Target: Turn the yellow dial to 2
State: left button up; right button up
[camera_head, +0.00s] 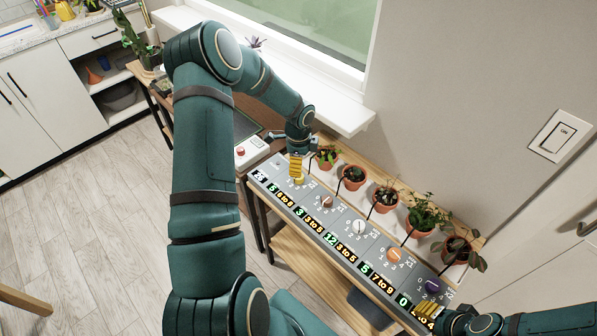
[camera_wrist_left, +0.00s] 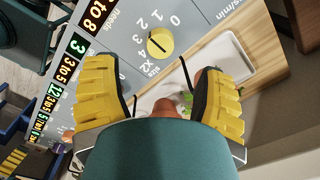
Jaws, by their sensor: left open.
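The yellow dial (camera_head: 299,181) is at the far-left end of the grey control panel (camera_head: 345,225). In the left wrist view the dial (camera_wrist_left: 160,43) is round with a dark line across it, slanting from upper left to lower right. Printed numbers 0 to 4 curve around it; which one the line marks I cannot tell for sure. My left gripper (camera_head: 296,164) is close by the dial in the head view. In the left wrist view its yellow fingers (camera_wrist_left: 161,93) are spread and empty, with the dial beyond them. My right gripper (camera_head: 427,308) is over the panel's near-right end, its fingers small and partly cropped.
Other dials, including a white one (camera_head: 359,227) and an orange one (camera_head: 394,255), line the panel beside lit displays. Potted plants (camera_head: 385,199) stand on the wooden shelf behind it. A box with a red button (camera_head: 241,151) is left of the panel. A wall switch (camera_head: 561,136) is at right.

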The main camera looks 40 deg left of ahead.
pick_arm(q)
jog(key=shift+r, duration=2.4)
